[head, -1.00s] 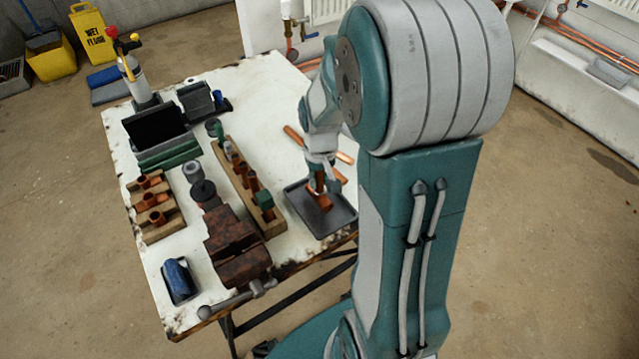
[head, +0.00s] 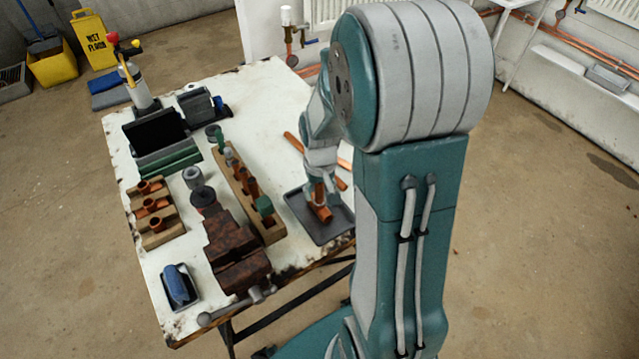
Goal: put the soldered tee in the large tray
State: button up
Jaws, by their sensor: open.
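The copper tee (head: 323,213) shows at the dark large tray (head: 316,233) on the near right part of the bench. It appears to lie in the tray, though my arm hides part of it. My gripper (head: 318,194) points down right over the tee, with its fingertips at or close to it. The fingers are open, and whether they touch the tee is too small to tell.
Copper pipes (head: 294,143) lie behind the tray. Another wooden block (head: 160,229) holds several copper tees at the left.

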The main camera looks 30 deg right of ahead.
notch_tip(320, 180, up, 11)
jog(key=shift+r, duration=0.2)
jog(key=shift+s+a+r, duration=0.1)
jog(key=shift+a+r, duration=0.05)
jog(key=shift+r, duration=0.45)
jog(key=s+a+r+n+t, duration=0.2)
jog(key=s+a+r+t, duration=0.3)
jog(key=s+a+r, duration=0.3)
jog(key=s+a, duration=0.2)
jog(key=s, duration=0.2)
jog(key=shift+s+a+r+t, duration=0.2)
jog(key=shift+r+t, duration=0.05)
jog(key=shift+t, duration=0.05)
